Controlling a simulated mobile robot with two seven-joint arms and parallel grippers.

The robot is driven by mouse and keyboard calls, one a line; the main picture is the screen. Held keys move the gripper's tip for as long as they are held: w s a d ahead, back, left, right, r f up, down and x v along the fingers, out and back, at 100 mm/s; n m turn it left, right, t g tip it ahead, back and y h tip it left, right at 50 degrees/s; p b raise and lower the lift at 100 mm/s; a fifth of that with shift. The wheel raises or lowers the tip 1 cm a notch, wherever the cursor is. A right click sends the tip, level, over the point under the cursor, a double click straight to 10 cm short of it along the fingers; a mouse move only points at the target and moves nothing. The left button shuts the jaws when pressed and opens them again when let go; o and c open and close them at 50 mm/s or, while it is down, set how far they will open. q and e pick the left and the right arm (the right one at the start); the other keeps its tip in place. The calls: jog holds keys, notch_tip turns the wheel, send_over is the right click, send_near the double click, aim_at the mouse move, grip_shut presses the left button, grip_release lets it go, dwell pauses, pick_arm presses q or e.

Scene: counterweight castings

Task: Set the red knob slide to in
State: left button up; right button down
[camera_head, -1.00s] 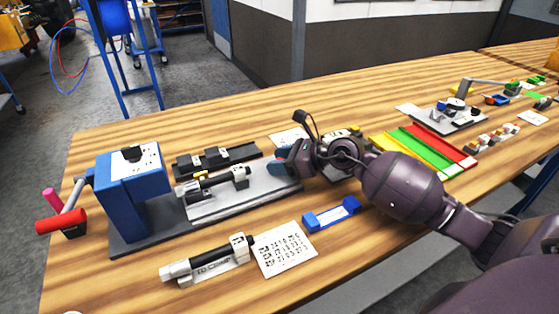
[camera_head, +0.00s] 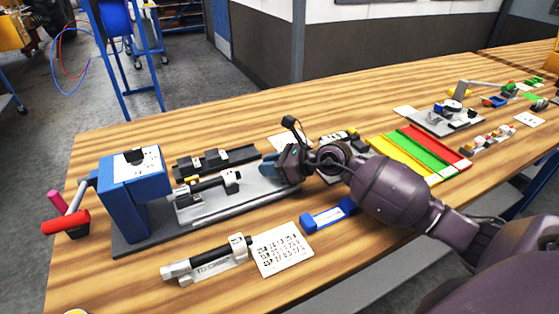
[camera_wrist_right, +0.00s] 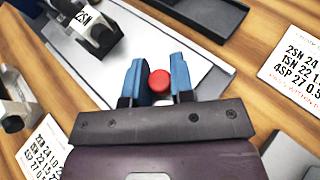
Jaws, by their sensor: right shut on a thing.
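The red knob (camera_wrist_right: 159,82) shows in the right wrist view between the two blue fingers of my right gripper (camera_head: 268,165), which is shut on it. In the head view the knob is hidden by the gripper. The knob is at the right end of the light grey slide (camera_head: 240,202), on the dark base of the blue fixture (camera_head: 135,208). A black bar in white supports (camera_head: 210,185) sits on the slide, next to the blue block. My left gripper is not in view.
A black rail (camera_head: 240,156) lies behind the slide. In front are a printed card (camera_head: 282,250), a blue holder (camera_head: 328,216) and a white stand with a black bar (camera_head: 210,262). Yellow, green and red trays (camera_head: 425,148) lie to the right. A red-handled crank (camera_head: 66,222) sticks out at left.

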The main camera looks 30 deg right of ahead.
aim_at(253, 182)
jog(key=a, duration=0.1)
jog(key=a+p, duration=0.1)
jog(key=a, duration=0.1)
jog(key=a+p, duration=0.1)
jog(key=shift+w+a+r, duration=0.15)
jog(key=shift+a+r, duration=0.15)
jog(key=shift+a+f, duration=0.1)
jog(key=shift+a, duration=0.25)
jog(key=shift+a+f, duration=0.2)
jog(key=c, duration=1)
grip_release()
jog(key=shift+a, duration=0.15)
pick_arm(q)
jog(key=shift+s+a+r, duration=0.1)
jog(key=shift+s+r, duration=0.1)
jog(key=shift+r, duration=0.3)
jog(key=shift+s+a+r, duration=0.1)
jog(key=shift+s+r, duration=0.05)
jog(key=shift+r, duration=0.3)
